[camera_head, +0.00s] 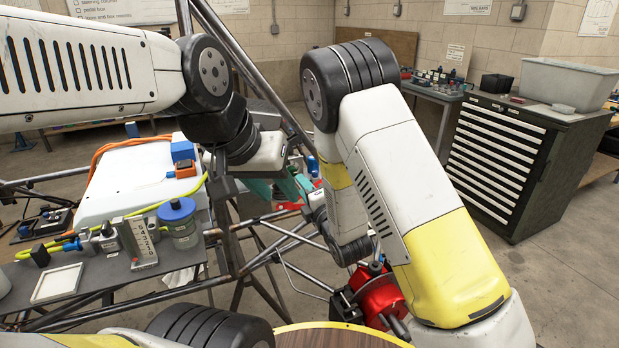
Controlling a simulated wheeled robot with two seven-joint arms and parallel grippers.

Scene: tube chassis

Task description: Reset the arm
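My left arm (75,70) comes in from the left, white with a black joint (208,72), and bends down over the tube frame. Its gripper (277,188) is at the end of the white wrist, near teal pieces. I cannot tell whether it is open or shut. My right arm (410,190), white and yellow, rises from the lower right, bends at a black elbow and drops again. Its wrist (350,248) is beside the tube frame. Its gripper is mostly hidden, and its state is unclear. I see nothing clearly held by either arm.
The dark tube chassis (262,262) stands close around both arm ends. A table (172,262) at left holds a white panel (130,180), a blue-lidded jar (178,222) and small parts. A red part (380,296) is low by the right arm. A drawer cabinet (505,160) stands at back right.

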